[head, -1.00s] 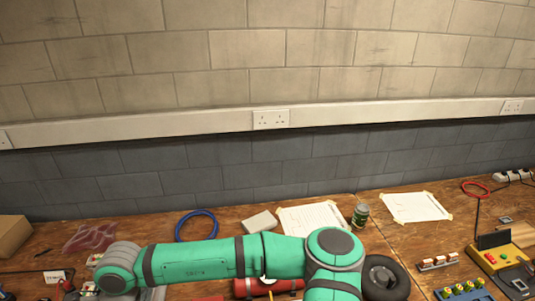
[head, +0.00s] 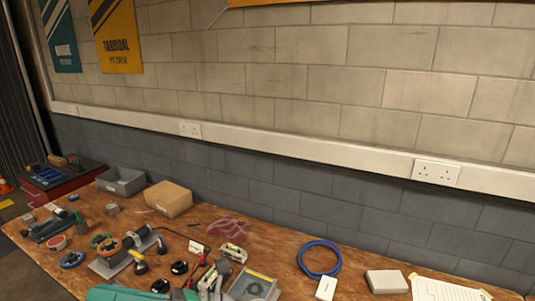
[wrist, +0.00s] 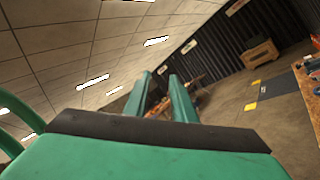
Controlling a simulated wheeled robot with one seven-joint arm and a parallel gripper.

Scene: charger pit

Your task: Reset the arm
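My gripper (wrist: 160,82) shows in the wrist view as two green fingers standing apart, with only the room's background in the gap. It is open and empty. The wrist is tilted, so the ceiling and its lights fill the left of that view. My green arm (head: 115,293) shows only as a small piece at the bottom edge of the head view. The rest of the arm and the gripper are outside that view.
The wooden bench (head: 270,262) runs along the wall. Its left part holds a cardboard box (head: 168,199), a grey bin (head: 121,182) and many tools. A blue cable coil (head: 319,258) and a white box (head: 387,281) lie to the right. Open floor (wrist: 235,125) shows in the wrist view.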

